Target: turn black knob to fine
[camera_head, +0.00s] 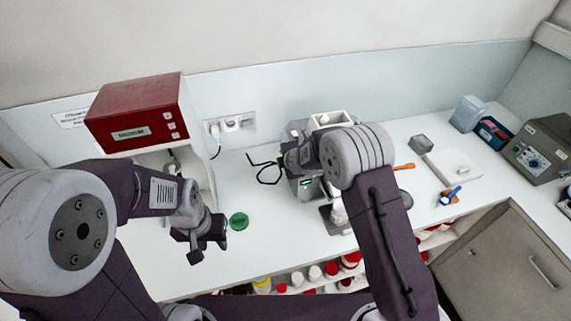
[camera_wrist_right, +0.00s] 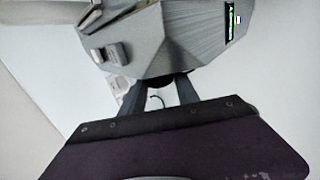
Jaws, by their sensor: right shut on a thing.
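The grey mill (camera_head: 307,188) stands on the white counter at the back middle, and its grey housing (camera_wrist_right: 165,40) fills the top of the right wrist view. My right gripper (camera_wrist_right: 158,98) has its fingers against the mill, shut on the dark, round black knob (camera_wrist_right: 155,104), which is mostly hidden by the fingers and housing. In the head view my right wrist covers the knob, so its setting cannot be read. My left gripper (camera_head: 207,248) hangs over the counter at left, its fingers apart with nothing between them.
A red-topped device (camera_head: 135,112) stands at the back left. A green disc (camera_head: 238,221) lies near my left gripper. At right are a white board (camera_head: 453,166), a blue item (camera_head: 450,197) and a grey instrument (camera_head: 540,150). Bottles fill the shelf below.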

